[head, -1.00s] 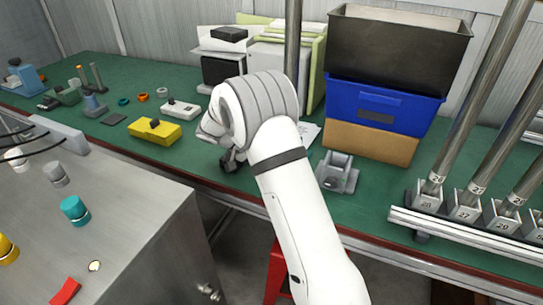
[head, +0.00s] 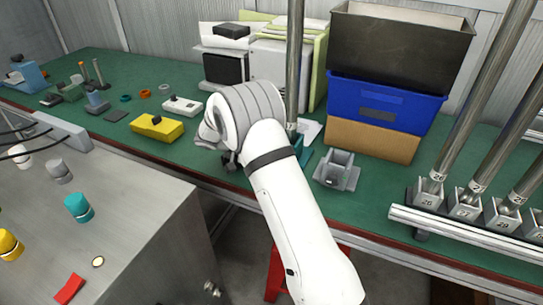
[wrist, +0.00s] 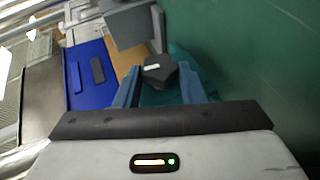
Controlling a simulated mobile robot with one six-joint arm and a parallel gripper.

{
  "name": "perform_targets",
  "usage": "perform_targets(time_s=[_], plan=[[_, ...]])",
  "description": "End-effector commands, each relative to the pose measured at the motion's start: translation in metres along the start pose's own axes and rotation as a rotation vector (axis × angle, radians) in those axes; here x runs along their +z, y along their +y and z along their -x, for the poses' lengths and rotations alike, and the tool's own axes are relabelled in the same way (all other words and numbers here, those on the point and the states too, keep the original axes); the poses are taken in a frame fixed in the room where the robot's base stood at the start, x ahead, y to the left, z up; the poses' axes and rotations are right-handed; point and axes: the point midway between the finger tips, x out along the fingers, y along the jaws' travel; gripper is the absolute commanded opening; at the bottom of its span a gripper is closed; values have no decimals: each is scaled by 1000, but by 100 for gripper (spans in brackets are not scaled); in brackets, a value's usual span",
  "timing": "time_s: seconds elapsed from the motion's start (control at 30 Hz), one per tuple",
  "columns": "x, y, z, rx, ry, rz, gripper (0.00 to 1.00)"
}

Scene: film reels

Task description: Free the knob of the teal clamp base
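In the wrist view, a dark faceted knob (wrist: 159,72) with a short white mark stands on the teal clamp base (wrist: 165,97). My gripper (wrist: 159,73) is open, with one blue-grey finger on each side of the knob. A small gap seems to show at each side; I cannot tell how deep the knob sits between the fingers. In the head view, a bit of the teal base (head: 298,147) shows behind my arm near the steel pole. My arm hides the knob and fingertips there.
A grey clamp base (head: 338,172) stands close to the right of the teal one; it also shows in the wrist view (wrist: 133,27). Behind are a blue bin (head: 384,105) and a cardboard box (head: 370,140). A yellow block (head: 156,129) lies left. Green bench is clear on the wrist view's right.

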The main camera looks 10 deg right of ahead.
Motion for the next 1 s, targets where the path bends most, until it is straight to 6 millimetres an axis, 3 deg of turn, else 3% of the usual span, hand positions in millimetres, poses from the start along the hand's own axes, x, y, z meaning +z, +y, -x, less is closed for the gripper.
perform_targets(time_s=[0.23, 0.53, 1.0], plan=[[0, 0, 0, -1, -1, -1, 56], [0, 0, 4, 0, -2, 0, 57], [-1, 0, 72, -1, -1, 0, 57]])
